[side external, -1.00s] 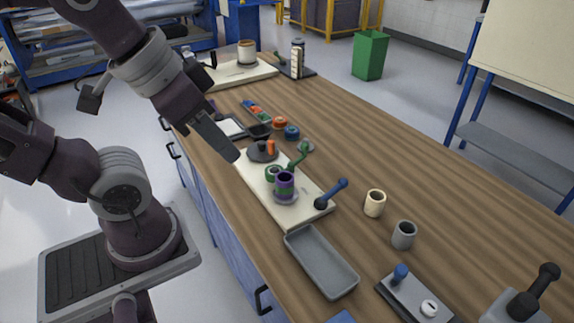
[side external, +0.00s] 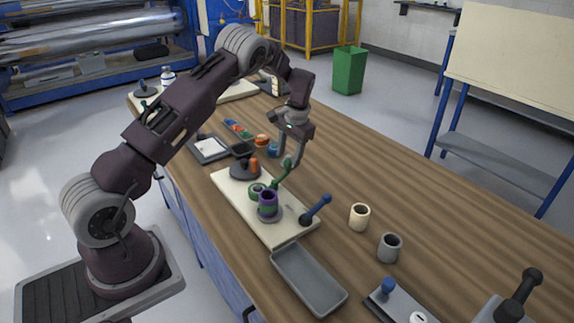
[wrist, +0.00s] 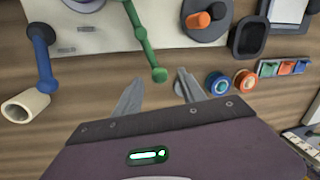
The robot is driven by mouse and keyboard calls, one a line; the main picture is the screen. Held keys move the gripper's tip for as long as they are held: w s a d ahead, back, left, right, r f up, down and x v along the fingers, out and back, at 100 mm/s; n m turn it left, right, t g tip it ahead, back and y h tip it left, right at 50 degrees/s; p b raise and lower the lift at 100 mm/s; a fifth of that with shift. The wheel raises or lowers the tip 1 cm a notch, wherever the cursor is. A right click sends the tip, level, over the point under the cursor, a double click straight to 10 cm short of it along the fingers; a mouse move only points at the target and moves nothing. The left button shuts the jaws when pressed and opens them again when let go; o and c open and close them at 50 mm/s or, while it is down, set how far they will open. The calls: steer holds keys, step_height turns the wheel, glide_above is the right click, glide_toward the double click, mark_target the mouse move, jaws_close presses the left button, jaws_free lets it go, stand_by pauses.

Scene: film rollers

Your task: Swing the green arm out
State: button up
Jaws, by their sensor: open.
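The green arm (side external: 280,178) has a round knob at its outer end and is joined to the cream board (side external: 232,195) beside a purple-and-green roller (side external: 268,204). In the wrist view the green arm (wrist: 143,45) slants across the board's edge, its knob over the wood. My gripper (side external: 288,158) is open and points down at the knob. In the wrist view the fingertips of my gripper (wrist: 160,75) lie on either side of the knob. I cannot tell whether either finger touches it.
A blue arm (side external: 315,209) stands on the board's near right corner. A dark disc with an orange peg (side external: 245,167) is at its far end. A cream cup (side external: 359,217), a grey cup (side external: 389,248) and a grey tray (side external: 307,280) are nearby.

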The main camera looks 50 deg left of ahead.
mark_target(286, 164)
steer(key=f, duration=0.4)
steer(key=shift+a+f, duration=0.2)
steer(key=shift+a, duration=0.2)
jaws_close()
steer(key=shift+s+a, duration=0.1)
stand_by(0.9)
